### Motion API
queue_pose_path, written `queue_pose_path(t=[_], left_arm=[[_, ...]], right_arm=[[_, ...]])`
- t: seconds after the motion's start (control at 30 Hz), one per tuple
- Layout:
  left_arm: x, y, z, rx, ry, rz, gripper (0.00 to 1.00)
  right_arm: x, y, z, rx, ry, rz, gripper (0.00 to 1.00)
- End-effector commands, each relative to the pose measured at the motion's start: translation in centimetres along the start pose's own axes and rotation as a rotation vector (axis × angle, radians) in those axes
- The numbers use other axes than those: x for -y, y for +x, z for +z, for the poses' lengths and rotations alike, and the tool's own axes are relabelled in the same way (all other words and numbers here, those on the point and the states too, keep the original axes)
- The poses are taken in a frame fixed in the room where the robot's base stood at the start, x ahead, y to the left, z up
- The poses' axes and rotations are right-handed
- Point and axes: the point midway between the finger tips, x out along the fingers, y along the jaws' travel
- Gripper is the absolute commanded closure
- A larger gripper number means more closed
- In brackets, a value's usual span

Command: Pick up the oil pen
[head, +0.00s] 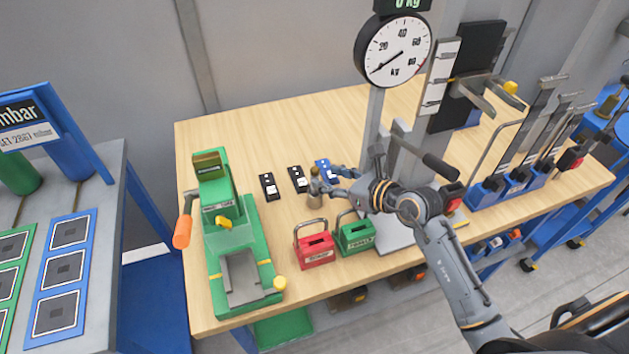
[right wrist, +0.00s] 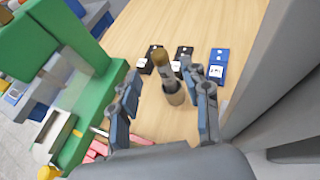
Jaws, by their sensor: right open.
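In the head view the cup (head: 314,200) shows just below my right gripper (head: 327,181), and the pen is hard to make out there. My right gripper (right wrist: 163,78) is open in the right wrist view, with one finger left of the pen and one right of it. A gap shows on both sides, and neither finger visibly touches it. My left gripper is not in view.
Two black boxes (head: 268,186) (head: 298,179) and a blue box (head: 323,170) lie behind the cup. Red (head: 316,257) and green (head: 355,238) handled blocks stand in front. A green machine (head: 225,225) is left; a dial scale (head: 394,50) rises at right. The table's back is clear.

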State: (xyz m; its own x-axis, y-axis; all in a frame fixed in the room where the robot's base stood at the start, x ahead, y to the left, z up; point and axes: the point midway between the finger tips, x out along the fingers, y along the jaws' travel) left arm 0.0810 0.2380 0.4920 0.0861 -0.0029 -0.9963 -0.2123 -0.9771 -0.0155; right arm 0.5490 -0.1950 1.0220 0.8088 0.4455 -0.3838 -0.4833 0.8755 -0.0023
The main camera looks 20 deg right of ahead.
Motion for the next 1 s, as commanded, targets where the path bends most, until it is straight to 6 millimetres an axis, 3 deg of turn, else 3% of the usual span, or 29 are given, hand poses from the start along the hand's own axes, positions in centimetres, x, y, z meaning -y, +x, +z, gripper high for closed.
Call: queue_pose_path(t=[0.43, 0.77, 1.0], left_arm=[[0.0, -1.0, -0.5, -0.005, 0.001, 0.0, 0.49], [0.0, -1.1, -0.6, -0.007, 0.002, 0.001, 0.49], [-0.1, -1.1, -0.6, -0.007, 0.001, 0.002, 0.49]], right_arm=[[0.0, 5.1, 0.1, 0.001, 0.002, 0.0, 0.53], [0.0, 5.8, 0.0, 0.001, 0.0, 0.0, 0.53], [0.0, 5.8, 0.0, 0.001, 0.0, 0.0, 1.0]])
